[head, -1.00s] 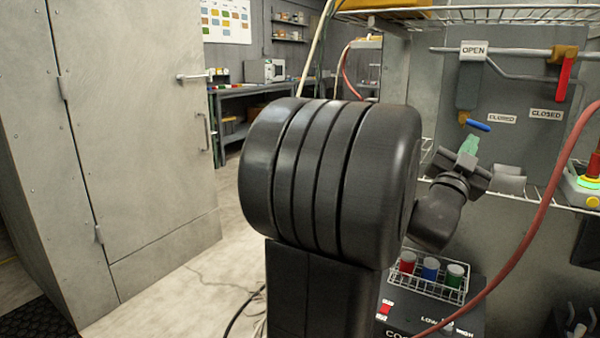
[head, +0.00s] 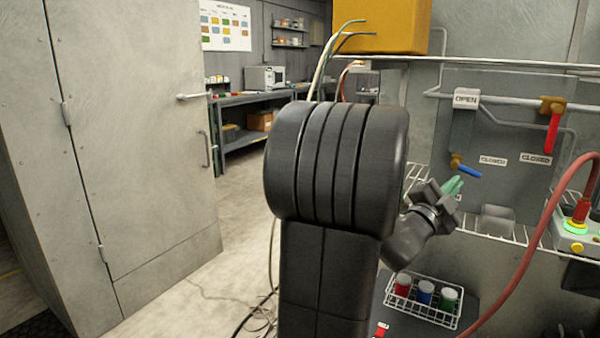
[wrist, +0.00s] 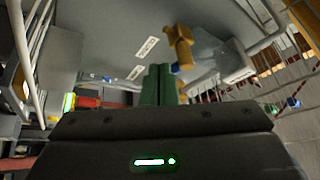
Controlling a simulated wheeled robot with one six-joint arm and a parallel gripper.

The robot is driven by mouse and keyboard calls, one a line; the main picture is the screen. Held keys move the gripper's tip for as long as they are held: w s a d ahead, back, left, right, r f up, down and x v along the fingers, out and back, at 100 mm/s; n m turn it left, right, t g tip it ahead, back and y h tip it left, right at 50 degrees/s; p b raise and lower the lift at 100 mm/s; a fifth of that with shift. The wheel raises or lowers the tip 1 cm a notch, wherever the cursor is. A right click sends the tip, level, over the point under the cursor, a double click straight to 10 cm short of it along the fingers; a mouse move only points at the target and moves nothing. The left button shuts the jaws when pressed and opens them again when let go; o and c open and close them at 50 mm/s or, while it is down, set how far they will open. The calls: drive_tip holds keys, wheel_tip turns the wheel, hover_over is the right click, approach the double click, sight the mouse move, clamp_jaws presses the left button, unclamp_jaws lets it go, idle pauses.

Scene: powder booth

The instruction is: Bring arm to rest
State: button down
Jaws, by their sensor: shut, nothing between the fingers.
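My gripper (head: 453,186) is in the head view at the right, behind the large black joint of my arm. Its green fingers are together and hold nothing. They point up and to the right, just below a valve with a blue handle (head: 469,172) on the grey panel. In the wrist view my gripper (wrist: 159,70) shows as two green fingers side by side, with the blue handle and its brass valve body (wrist: 181,47) right beyond the tips. I cannot tell whether the tips touch the handle.
A wire shelf (head: 520,238) runs below the panel. A red-handled valve (head: 553,130) and a red hose (head: 535,250) are at the right. A wire rack (head: 414,306) with red, blue and green cups stands below. A grey cabinet (head: 140,160) fills the left; floor between is open.

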drive_tip(key=s+a+m+g+y+p, duration=0.1)
drive_tip(key=a+m+g+p, duration=0.5)
drive_tip(key=p, duration=0.8)
drive_tip(key=shift+a+m, duration=1)
drive_tip(key=shift+m, duration=0.7)
drive_tip(key=shift+d+r, duration=0.1)
